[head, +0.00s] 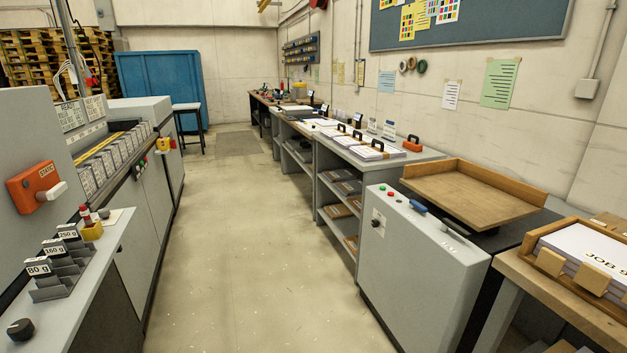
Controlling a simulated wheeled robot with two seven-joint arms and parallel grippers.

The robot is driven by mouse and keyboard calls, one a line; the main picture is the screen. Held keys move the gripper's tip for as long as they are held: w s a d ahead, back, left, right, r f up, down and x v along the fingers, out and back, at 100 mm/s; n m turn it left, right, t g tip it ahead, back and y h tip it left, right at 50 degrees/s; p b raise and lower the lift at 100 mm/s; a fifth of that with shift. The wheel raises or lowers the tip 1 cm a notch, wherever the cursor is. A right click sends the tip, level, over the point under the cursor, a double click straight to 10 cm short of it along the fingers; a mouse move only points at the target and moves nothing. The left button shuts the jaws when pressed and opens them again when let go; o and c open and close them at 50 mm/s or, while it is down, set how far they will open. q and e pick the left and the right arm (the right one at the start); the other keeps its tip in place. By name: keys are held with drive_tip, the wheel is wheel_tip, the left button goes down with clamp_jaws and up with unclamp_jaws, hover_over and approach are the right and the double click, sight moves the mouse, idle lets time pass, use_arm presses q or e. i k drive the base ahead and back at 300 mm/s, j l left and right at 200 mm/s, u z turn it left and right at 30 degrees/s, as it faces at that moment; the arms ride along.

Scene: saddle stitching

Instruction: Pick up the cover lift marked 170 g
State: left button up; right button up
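Several white paper stacks, some with black arched pieces on top, lie in a row on the long grey bench (430,154) right of the aisle. I cannot tell which stack, if any, is marked 170 g. Grey holders on the left counter carry labels reading 80 g (38,268), 160 g (54,249) and 250 g (68,234). Neither of my grippers is in view.
A grey machine cabinet (410,265) with a wooden tray (470,192) stands before the bench. A wooden table (560,297) holding a large paper stack (590,250) is at the right edge. A stitching line (125,180) runs along the left. The floor aisle (245,230) is clear.

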sight(346, 142)
drive_tip(key=i+j+u, duration=0.1)
drive_tip(key=i+u, duration=0.2)
drive_tip(key=i, duration=1.3)
drive_tip(key=i+z, duration=0.3)
drive_tip(key=i, duration=0.2)
drive_tip(key=i+z, duration=0.25)
drive_tip(key=i, duration=0.25)
drive_tip(key=i+j+z, duration=0.3)
drive_tip(key=i, duration=0.2)
drive_tip(key=i+j+z, duration=0.25)
drive_tip(key=i, duration=0.25)
drive_tip(key=i+j, duration=0.25)
